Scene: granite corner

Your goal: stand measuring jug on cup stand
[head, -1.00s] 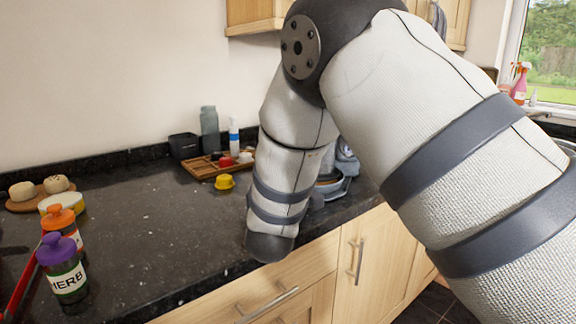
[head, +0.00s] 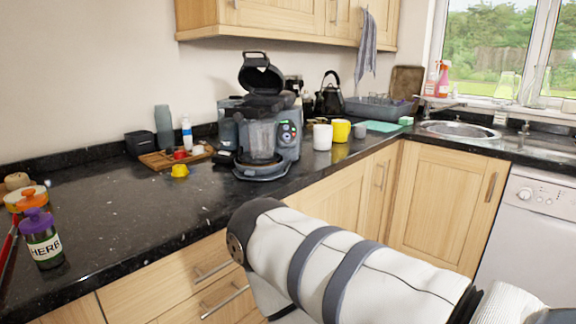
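A coffee machine (head: 285,128) with its lid raised stands on the dark counter. A clear grey jug-like vessel (head: 262,139) shows at its front, above a round dark base (head: 258,170). I cannot tell for sure whether this vessel is the measuring jug or a part of the machine, or whether the base is the cup stand. A white mug (head: 322,137) and a yellow mug (head: 341,131) stand right of the machine. One of my arms comes in from the lower right, in front of the drawers. Neither gripper shows.
A wooden tray (head: 158,161) with small items and a yellow cup (head: 180,171) lie left of the machine. A herb jar (head: 42,246) stands at the near left. A dish rack (head: 378,108), kettle (head: 330,97) and sink (head: 458,129) are farther right. The counter's left middle is clear.

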